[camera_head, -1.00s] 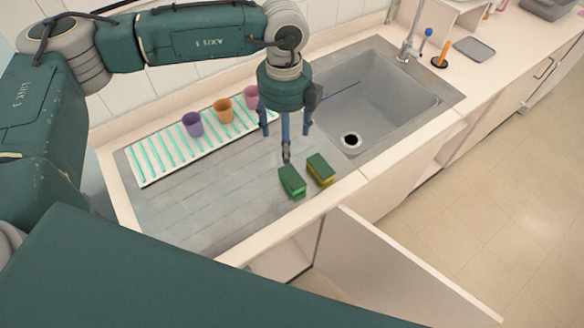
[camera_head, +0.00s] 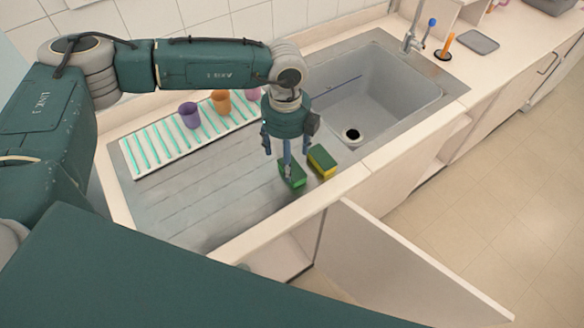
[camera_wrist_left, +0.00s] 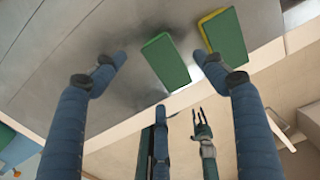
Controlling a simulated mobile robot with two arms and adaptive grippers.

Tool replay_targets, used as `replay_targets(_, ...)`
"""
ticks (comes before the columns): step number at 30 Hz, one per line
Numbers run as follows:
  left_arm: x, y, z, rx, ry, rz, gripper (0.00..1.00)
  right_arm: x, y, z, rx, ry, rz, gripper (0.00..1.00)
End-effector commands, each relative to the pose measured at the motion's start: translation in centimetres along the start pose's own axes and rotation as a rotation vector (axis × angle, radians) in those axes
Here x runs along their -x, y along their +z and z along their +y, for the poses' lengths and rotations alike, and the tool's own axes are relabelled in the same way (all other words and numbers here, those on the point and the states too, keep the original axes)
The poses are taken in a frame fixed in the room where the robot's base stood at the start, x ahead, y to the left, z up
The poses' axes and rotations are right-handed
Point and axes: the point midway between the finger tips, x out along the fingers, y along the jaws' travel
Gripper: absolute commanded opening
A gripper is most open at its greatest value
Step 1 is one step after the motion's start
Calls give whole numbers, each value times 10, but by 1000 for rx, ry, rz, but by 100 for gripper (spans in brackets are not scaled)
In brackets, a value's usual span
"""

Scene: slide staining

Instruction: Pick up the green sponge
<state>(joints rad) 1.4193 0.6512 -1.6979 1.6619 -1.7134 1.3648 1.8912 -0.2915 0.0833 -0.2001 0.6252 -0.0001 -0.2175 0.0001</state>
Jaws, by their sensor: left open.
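The green sponge (camera_head: 298,180) lies on the steel drainboard near the counter's front edge, partly hidden by a finger in the head view. In the left wrist view the green sponge (camera_wrist_left: 168,64) lies between the fingertips. My left gripper (camera_head: 287,160) points down just above it, with its fingers open and nothing held. The left gripper (camera_wrist_left: 158,58) also shows in the wrist view, with one finger on each side of the sponge. A second sponge (camera_head: 322,161), yellow with a green top, lies close on the right. My right gripper does not show in the head view.
A white ribbed rack (camera_head: 160,160) lies at the back of the drainboard, with a purple cup (camera_head: 189,116), an orange cup (camera_head: 221,102) and a pink cup by it. The sink basin (camera_head: 375,95) opens at right. A cabinet door (camera_head: 390,255) stands open below the front edge.

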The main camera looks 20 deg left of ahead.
Motion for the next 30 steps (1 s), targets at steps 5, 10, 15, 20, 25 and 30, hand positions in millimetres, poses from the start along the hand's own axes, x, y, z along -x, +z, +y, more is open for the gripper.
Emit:
replay_targets(5,-16,-5,1,-1,6,1,72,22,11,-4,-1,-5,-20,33)
replay_targets(10,-43,-6,0,1,3,1,72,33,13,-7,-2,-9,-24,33)
replay_targets(15,-53,-6,-1,0,0,-1,72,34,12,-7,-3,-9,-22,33)
replay_targets(20,-53,-6,-1,0,0,0,72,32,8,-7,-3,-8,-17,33)
replay_targets(25,-53,-6,-1,0,0,0,38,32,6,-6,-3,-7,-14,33)
replay_targets(30,-53,-6,-1,1,0,0,36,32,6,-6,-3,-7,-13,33)
